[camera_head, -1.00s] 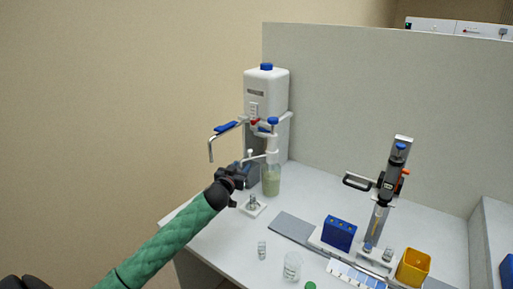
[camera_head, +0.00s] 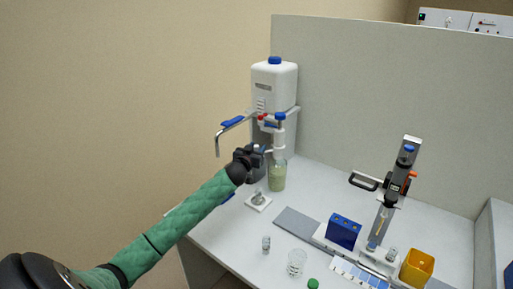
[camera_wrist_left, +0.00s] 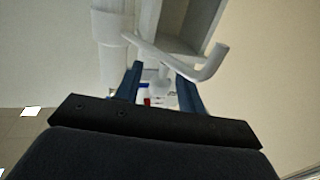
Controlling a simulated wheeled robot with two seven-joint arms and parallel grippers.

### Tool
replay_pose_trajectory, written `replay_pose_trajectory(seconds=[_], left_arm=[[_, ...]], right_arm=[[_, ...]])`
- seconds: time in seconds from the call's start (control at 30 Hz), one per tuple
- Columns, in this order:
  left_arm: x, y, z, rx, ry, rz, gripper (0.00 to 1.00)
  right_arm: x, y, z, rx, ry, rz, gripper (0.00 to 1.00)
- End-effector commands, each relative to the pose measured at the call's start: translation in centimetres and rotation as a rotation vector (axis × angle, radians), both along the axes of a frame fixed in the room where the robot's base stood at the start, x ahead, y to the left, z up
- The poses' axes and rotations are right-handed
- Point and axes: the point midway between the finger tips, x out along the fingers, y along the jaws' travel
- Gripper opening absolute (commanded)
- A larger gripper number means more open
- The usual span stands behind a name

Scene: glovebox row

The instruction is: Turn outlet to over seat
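The bottle-top dispenser (camera_head: 279,135) with a blue cap stands on a bottle of pale green liquid (camera_head: 277,178) at the back left of the bench. Its white outlet tube with a bent tip (camera_wrist_left: 212,65) runs across just beyond my fingertips in the left wrist view. My left gripper (camera_head: 252,155) is beside the dispenser. Its two fingers are apart with a gap between them, and I see no firm grip on the tube. In the head view the gripper hides most of the outlet. The white square seat (camera_head: 258,205) with a small piece on it is below the gripper. My right gripper is out of view.
A white tank (camera_head: 275,85) with a blue-handled spout (camera_head: 231,122) rises behind the gripper. To the right are a grey mat (camera_head: 297,223), a blue box (camera_head: 343,232), a yellow bin (camera_head: 416,268) and a stand. A vial (camera_head: 266,244) and a beaker (camera_head: 296,262) stand in front.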

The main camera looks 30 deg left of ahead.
Motion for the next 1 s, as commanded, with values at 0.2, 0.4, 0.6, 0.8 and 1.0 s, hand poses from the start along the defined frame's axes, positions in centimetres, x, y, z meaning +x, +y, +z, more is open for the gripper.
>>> replay_pose_trajectory(seconds=[0.2, 0.4, 0.6, 0.8, 1.0], left_arm=[[0.13, 0.01, -0.01, 0.0, 0.0, 0.0, 0.39], [0.11, 0.02, 0.0, 0.0, 0.0, 0.0, 0.14], [0.11, 0.02, -0.01, 0.0, 0.0, 0.0, 0.0], [0.05, -0.07, -0.06, -0.001, 0.0, 0.007, 0.0], [-0.15, -0.48, -0.14, -0.004, -0.002, 0.043, 0.0]], right_arm=[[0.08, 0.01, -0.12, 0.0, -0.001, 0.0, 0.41], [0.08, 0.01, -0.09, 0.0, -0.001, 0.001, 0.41], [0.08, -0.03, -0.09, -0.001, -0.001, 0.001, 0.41], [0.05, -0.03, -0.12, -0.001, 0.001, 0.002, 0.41], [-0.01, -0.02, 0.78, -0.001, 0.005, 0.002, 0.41]])
